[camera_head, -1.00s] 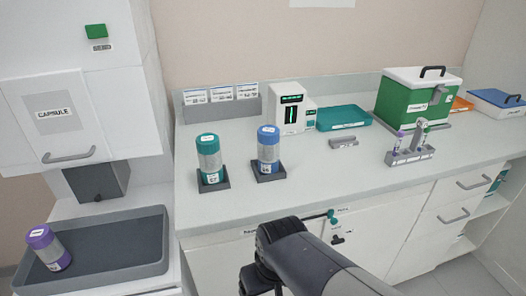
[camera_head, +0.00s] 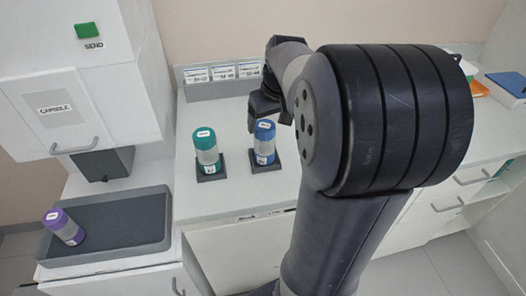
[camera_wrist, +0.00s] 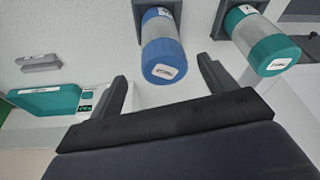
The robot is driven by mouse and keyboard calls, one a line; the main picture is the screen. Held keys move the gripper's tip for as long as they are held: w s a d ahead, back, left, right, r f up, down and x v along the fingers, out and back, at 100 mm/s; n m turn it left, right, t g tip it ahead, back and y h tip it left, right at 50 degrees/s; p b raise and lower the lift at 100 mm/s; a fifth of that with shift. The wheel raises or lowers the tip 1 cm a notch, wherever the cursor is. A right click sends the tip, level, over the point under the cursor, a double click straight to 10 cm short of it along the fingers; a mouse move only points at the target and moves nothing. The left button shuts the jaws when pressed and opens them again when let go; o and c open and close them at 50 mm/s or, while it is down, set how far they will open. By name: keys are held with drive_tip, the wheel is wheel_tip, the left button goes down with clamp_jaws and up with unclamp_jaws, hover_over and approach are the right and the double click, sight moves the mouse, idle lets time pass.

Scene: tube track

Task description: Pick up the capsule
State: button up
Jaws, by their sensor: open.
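Three capsules with clear middles show. A blue-capped capsule (camera_head: 264,143) stands upright in a dark square holder (camera_head: 268,167) on the counter. A teal-capped capsule (camera_head: 207,150) stands left of it in its own holder (camera_head: 211,174). My gripper (camera_head: 262,112) is open above and behind the blue capsule. In the wrist view the blue capsule (camera_wrist: 162,50) lies between the directions of my two fingers (camera_wrist: 162,76), with nothing gripped. The teal capsule (camera_wrist: 262,42) is right of the fingers there.
A white cabinet (camera_head: 65,108) labelled capsule, with a handle, stands above the tray. Labelled cards (camera_head: 222,73) stand at the counter's back. A teal flat box (camera_wrist: 45,103) and a small grey block (camera_wrist: 38,63) lie left in the wrist view. My arm hides the counter's right part.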

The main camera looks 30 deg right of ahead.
drive_tip(key=shift+a+p+x, duration=0.2)
drive_tip(key=shift+p+x, duration=0.2)
drive_tip(key=shift+x, duration=3.05)
drive_tip(key=shift+w, duration=0.2)
drive_tip(key=shift+c, duration=0.6)
drive_tip(key=c, duration=1.1)
drive_tip(key=shift+r, duration=0.2)
drive_tip(key=shift+c, duration=0.2)
wheel_tip(320, 180, up, 10)
drive_tip(key=shift+f, duration=0.1)
